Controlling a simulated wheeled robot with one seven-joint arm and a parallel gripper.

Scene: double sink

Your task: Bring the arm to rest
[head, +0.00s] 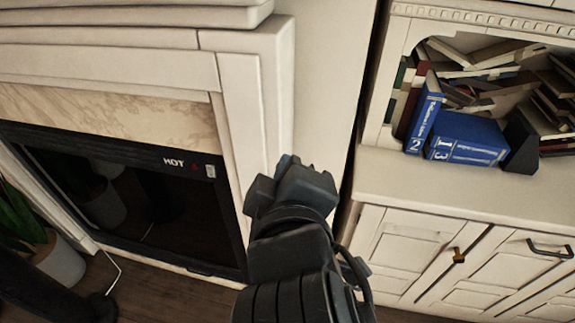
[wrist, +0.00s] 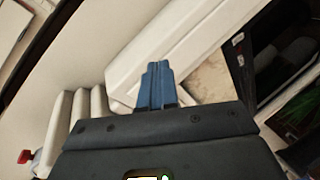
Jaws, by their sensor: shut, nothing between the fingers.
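My gripper (head: 287,162) is in the lower middle of the head view, at the end of my dark arm. It is in front of the right side of a white fireplace surround, seen from above. In the wrist view its two blue fingers (wrist: 156,86) lie side by side, closed together. Nothing shows between them. I cannot tell from these views how far the fingers are from the surround.
A white fireplace (head: 238,125) with a dark glass front (head: 130,200) stands on the left. A potted plant (head: 58,258) is at the lower left. On the right a white cabinet (head: 430,185) holds blue books (head: 468,138) and a heap of others.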

